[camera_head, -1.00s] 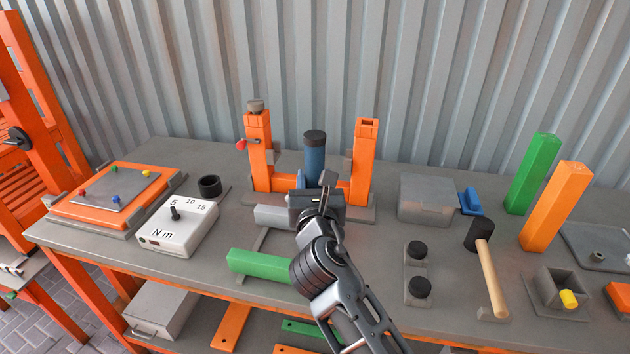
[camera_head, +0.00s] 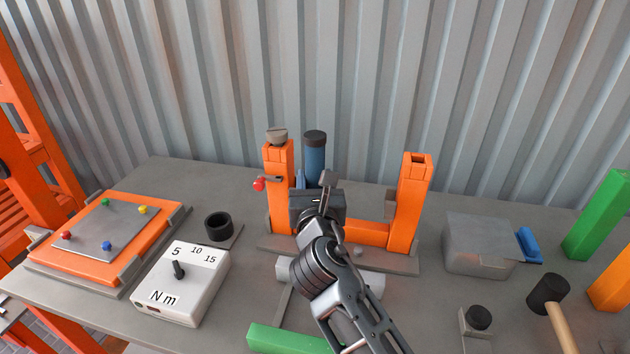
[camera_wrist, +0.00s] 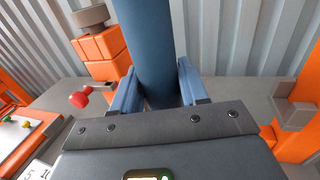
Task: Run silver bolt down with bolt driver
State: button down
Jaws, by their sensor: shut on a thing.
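The bolt driver (camera_head: 314,160) is a tall blue cylinder with a dark cap, held upright. My gripper (camera_wrist: 158,92) is shut on it, a blue finger on each side. The driver's lower end is hidden behind my gripper in the head view. An orange frame has a left post (camera_head: 279,200) and a right post (camera_head: 411,205). A grey-brown round-headed piece (camera_head: 277,136), perhaps the silver bolt, sits on top of the left post; it also shows in the wrist view (camera_wrist: 90,17). The driver is just right of the left post, apart from that piece.
A red-tipped lever (camera_head: 259,184) juts left from the left post. A white Nm dial box (camera_head: 182,284) and a black ring (camera_head: 217,226) lie to the left. A grey box (camera_head: 478,244) and a hammer (camera_head: 549,292) are to the right. A corrugated wall stands behind.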

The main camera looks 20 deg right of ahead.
jog(key=shift+r+p, duration=0.2)
jog(key=shift+p, duration=0.1)
jog(key=shift+f+b, duration=1.8)
jog(key=shift+f, duration=1.05)
jog(key=shift+p, duration=0.5)
jog(key=shift+s+f+b, duration=0.15)
jog(key=shift+f+b, duration=0.8)
jog(key=shift+f, duration=0.65)
dwell(0.3)
jog(key=shift+r, duration=0.15)
notch_tip(320, 180, up, 3)
jog(key=p, duration=0.3)
jog(key=shift+r+p, duration=0.65)
jog(key=shift+r, duration=0.5)
